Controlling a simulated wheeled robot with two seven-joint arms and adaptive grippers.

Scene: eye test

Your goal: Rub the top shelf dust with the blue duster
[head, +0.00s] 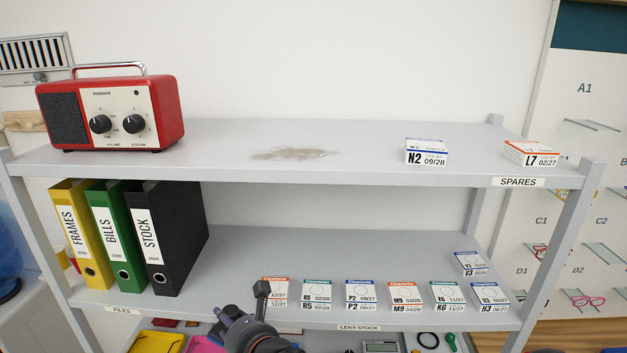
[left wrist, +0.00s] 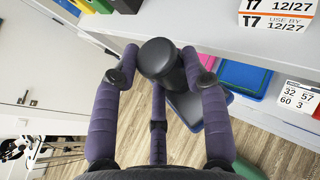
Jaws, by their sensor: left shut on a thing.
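A patch of greyish-brown dust (head: 289,154) lies on the middle of the top shelf (head: 340,165). My left gripper (head: 243,312) shows at the bottom of the head view, in front of the shelves and below the top shelf, apart from the dust. In the left wrist view its purple fingers (left wrist: 160,78) are shut on a black, round-ended thing (left wrist: 158,58). I cannot tell whether this is part of the duster; no blue duster head shows in either view. My right gripper is not in view.
A red radio (head: 112,112) stands left of the dust. Box N2 (head: 426,152) and box L7 (head: 531,153) stand to its right. Binders (head: 168,240) and a row of small boxes (head: 361,294) fill the shelf below. The top shelf around the dust is clear.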

